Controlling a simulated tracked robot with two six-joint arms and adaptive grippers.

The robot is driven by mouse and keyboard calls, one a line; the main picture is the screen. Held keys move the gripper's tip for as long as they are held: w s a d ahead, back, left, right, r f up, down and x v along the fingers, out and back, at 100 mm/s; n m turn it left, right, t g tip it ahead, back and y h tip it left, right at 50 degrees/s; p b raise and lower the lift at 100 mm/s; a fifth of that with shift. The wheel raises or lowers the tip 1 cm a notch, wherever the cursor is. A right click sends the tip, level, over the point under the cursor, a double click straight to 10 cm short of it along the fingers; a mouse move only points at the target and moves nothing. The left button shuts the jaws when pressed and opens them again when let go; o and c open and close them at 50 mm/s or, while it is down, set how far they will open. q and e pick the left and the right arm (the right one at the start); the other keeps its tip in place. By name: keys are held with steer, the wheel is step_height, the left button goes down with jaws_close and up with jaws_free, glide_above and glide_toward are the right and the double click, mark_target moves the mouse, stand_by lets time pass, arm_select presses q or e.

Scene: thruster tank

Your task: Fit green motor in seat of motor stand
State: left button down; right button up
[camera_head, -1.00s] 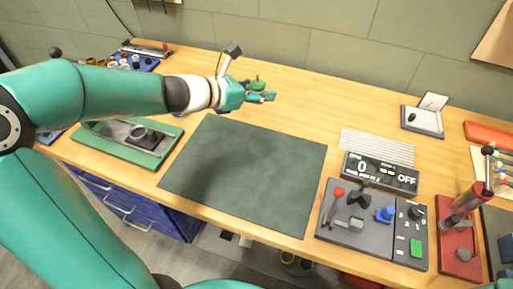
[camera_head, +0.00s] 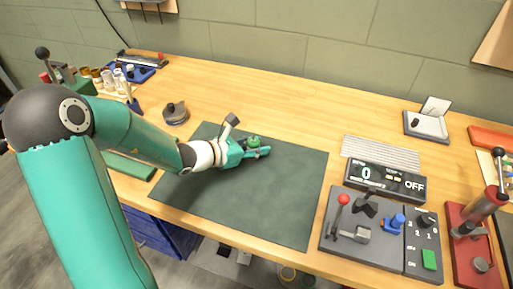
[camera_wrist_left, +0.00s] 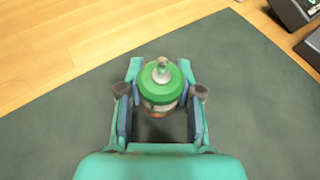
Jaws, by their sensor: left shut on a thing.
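The green motor (camera_head: 254,141) has a green round top with a short pale shaft pointing up. My left gripper (camera_head: 258,151) is shut on it, and the motor is over the dark mat (camera_head: 270,200). In the left wrist view the motor (camera_wrist_left: 160,86) sits upright between the two fingers of the gripper (camera_wrist_left: 160,100). Its lower part is partly hidden, and I cannot tell its height above the mat. A small black holder (camera_head: 366,205) on the grey control panel (camera_head: 385,250) may be the motor stand; its seat is too small to make out. My right gripper is not in view.
The panel carries a red-knobbed lever (camera_head: 343,199), a blue part (camera_head: 397,221) and a green button (camera_head: 429,260). A display reading OFF (camera_head: 385,180) stands behind it. A red lever press (camera_head: 470,235) is at right. A round grey part (camera_head: 175,113) lies behind my left arm.

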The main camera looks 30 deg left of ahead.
arm_select(q)
steer(key=shift+f, duration=0.2)
steer(key=c, duration=0.8)
jaws_free()
steer(key=shift+o, duration=0.2)
steer(key=shift+r, duration=0.1)
steer(key=p+v, duration=0.1)
steer(key=v, duration=1.1)
steer(key=shift+r, duration=0.1)
